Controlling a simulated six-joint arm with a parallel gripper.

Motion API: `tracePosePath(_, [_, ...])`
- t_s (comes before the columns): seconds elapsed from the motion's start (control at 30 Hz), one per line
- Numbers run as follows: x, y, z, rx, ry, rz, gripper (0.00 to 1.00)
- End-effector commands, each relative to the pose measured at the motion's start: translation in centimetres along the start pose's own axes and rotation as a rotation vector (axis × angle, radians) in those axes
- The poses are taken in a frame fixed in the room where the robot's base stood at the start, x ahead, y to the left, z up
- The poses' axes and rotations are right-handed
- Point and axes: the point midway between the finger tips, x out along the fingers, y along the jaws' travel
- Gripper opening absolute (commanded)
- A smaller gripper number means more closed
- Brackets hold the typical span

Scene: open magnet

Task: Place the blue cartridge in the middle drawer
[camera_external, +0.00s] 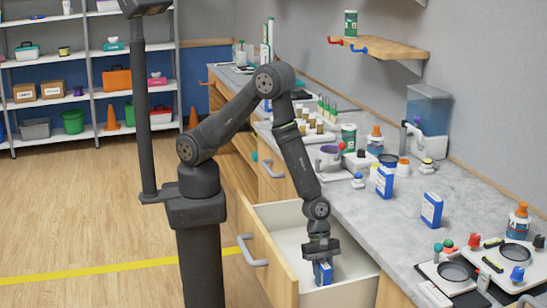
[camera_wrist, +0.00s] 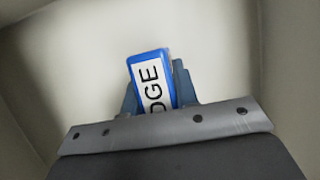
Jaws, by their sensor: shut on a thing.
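The blue cartridge (camera_external: 323,272) is a small blue box with a white label; in the wrist view the cartridge (camera_wrist: 152,82) shows dark letters ending in "DGE". My gripper (camera_external: 322,262) is shut on it and points down inside the open drawer (camera_external: 276,216), which is pulled out from the counter front. The wrist view shows my gripper's fingers (camera_wrist: 158,95) on both sides of the cartridge, with the pale drawer floor beyond. I cannot tell whether the cartridge touches the floor. The drawer looks otherwise empty.
Two similar blue boxes stand on the grey counter (camera_external: 384,222), one nearer (camera_external: 431,210) and one farther back (camera_external: 384,181). Balances (camera_external: 449,275) with coloured knobs stand at the right.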

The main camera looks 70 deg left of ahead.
Motion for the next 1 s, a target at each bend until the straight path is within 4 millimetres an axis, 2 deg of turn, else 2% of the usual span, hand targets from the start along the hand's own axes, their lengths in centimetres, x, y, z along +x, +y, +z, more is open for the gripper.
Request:
tracePosePath(0.23, [0.2, 0.0, -0.1, -0.002, 0.0, -0.001, 0.03])
tracePosePath(0.27, [0.3, 0.0, -0.1, -0.002, 0.0, -0.001, 0.29])
tracePosePath(0.37, [0.2, 0.0, -0.1, -0.001, -0.001, 0.0, 0.49])
tracePosePath(0.77, [-0.3, 0.0, 0.1, 0.001, -0.001, 0.0, 0.49])
tracePosePath(1.0, [-3.6, 0.0, 0.1, 0.0, -0.003, 0.001, 0.49])
